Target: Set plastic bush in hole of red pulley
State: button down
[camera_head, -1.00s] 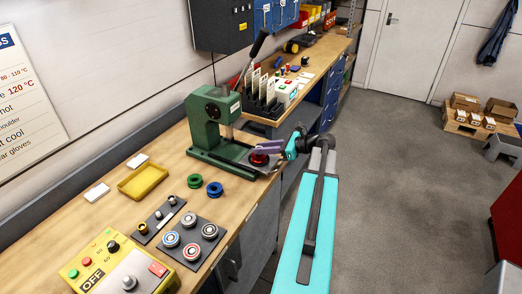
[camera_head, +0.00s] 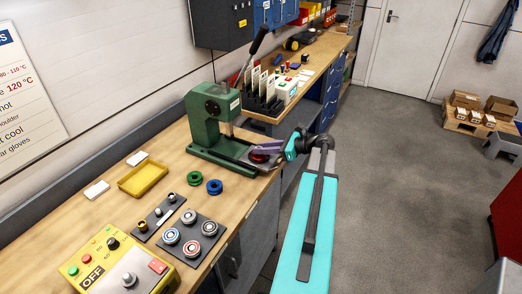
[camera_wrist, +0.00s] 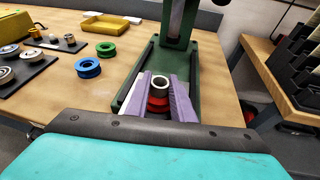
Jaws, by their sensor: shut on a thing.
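The red pulley (camera_head: 259,158) lies on the base of the green press. In the wrist view the red pulley (camera_wrist: 158,106) shows between my purple fingers. My gripper (camera_wrist: 160,88) is shut on a pale grey ring-shaped bush (camera_wrist: 159,82) with a dark bore, which stands upright directly over the pulley's middle. Its lower end meets the red in the picture; I cannot tell whether it is above the hole, touching, or partly in it. In the head view my gripper (camera_head: 266,147) hides the bush.
The green press (camera_head: 205,125) stands close behind, its column over the base. Green (camera_head: 194,178) and blue (camera_head: 214,187) pulleys, a yellow tray (camera_head: 143,179), a dark plate (camera_head: 208,251) with several bearings and a yellow control box (camera_head: 95,262) are on the bench.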

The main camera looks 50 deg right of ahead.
jog(key=shift+f, duration=0.1)
jog(key=c, duration=1.5)
grip_release()
jog(key=shift+s, duration=0.1)
jog(key=shift+o, duration=0.2)
jog(key=shift+d, duration=0.1)
jog(key=shift+s+d+b, duration=0.25)
jog(key=shift+s+b, duration=0.05)
jog(key=shift+s, duration=0.2)
jog(key=b+v, duration=0.3)
jog(key=v, duration=0.9)
jog(key=shift+s+r, duration=0.25)
jog(key=shift+r, duration=0.1)
